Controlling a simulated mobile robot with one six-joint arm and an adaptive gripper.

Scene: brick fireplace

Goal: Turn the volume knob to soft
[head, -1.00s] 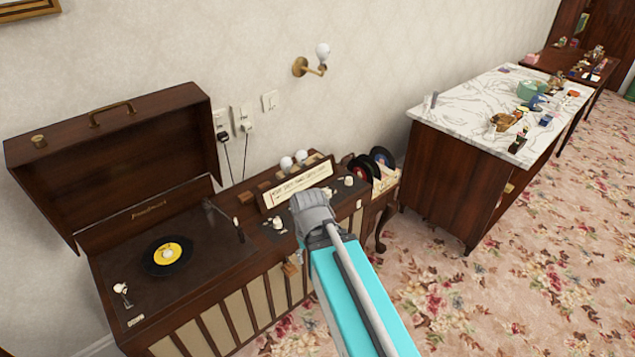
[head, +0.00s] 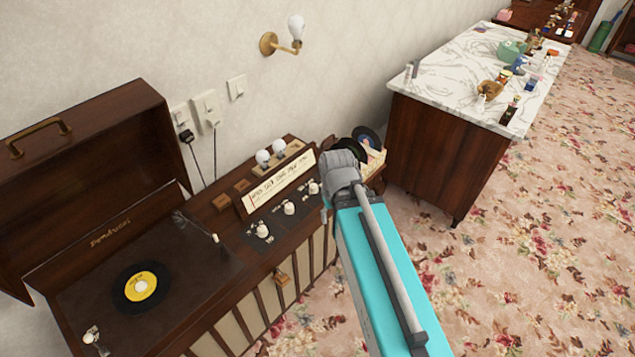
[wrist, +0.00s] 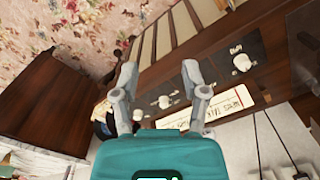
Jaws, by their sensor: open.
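The record-player cabinet has a dark control panel with three white knobs in the head view: a left knob (head: 262,231), a middle knob (head: 289,208) and a right knob (head: 313,188). Their labels are too small to read, so I cannot tell which is volume. In the wrist view, one white knob (wrist: 241,62) stands right of my gripper (wrist: 159,75), and another (wrist: 164,101) shows between its fingers. The fingers are spread and empty, apart from the knobs. In the head view, my arm's end is right of the knobs and the fingertips are mostly hidden.
A slanted lettered strip (head: 280,183) stands behind the knobs, with white bulbs (head: 270,153) behind it. The turntable with a yellow-labelled record (head: 141,287) is at left. Records (head: 367,136) stand in a box at right. A marble-topped cabinet (head: 450,68) is farther right. Carpet in front is clear.

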